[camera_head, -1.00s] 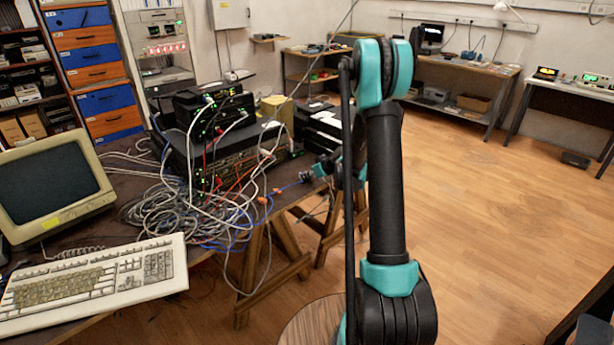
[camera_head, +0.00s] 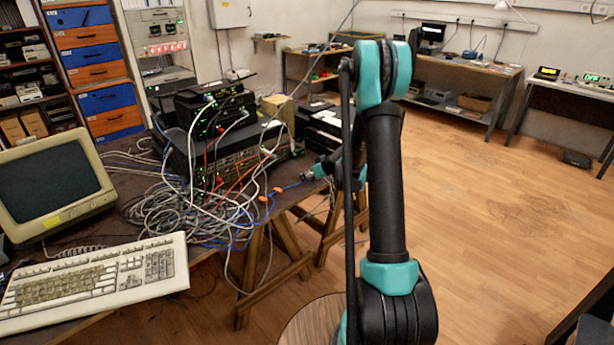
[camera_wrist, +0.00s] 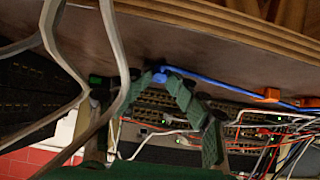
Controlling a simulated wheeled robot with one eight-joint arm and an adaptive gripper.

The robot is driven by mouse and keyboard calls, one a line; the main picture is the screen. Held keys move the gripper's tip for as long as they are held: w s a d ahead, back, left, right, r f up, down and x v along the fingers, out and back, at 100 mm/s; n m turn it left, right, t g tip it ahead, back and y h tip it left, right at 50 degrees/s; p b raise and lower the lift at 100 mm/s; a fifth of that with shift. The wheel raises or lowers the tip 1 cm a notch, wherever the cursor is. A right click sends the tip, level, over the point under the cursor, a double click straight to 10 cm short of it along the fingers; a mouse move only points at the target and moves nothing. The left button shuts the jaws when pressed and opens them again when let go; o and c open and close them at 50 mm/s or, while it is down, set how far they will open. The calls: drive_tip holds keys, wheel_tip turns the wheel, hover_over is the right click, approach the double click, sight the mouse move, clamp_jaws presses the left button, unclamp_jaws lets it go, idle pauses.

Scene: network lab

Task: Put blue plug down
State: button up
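The blue plug (camera_wrist: 160,77) shows as a small blue piece between the tips of my green gripper fingers (camera_wrist: 163,80) in the wrist view. The fingers come together on it and hide most of it. Its blue cable (camera_wrist: 225,90) runs right along the brown table top, which fills the upper part of that view. In the head view my gripper (camera_head: 306,176) is low at the table's right edge, beside the rack devices. The blue cable (camera_head: 290,186) leads left from it. I cannot tell whether the plug touches the table.
Stacked network devices (camera_head: 240,165) stand on the table with a large tangle of grey cables (camera_head: 185,205) in front. Orange pieces (camera_head: 263,199) lie near the blue cable. A keyboard (camera_head: 95,280) and an old monitor (camera_head: 55,190) are at left. Loose grey cables (camera_wrist: 120,70) cross the wrist view.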

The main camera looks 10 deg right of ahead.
drive_tip(key=shift+s+d+f, duration=0.2)
drive_tip(key=shift+s+f, duration=0.1)
drive_tip(key=shift+r, duration=0.5)
drive_tip(key=v, duration=1.2)
drive_tip(key=s+f+m+g+h, duration=0.2)
drive_tip(key=s+m+g+h, duration=0.2)
drive_tip(key=s, duration=3)
drive_tip(key=m+h, duration=0.2)
drive_tip(key=m, duration=0.1)
drive_tip(key=shift+a+f, duration=0.1)
drive_tip(key=shift+a, duration=0.05)
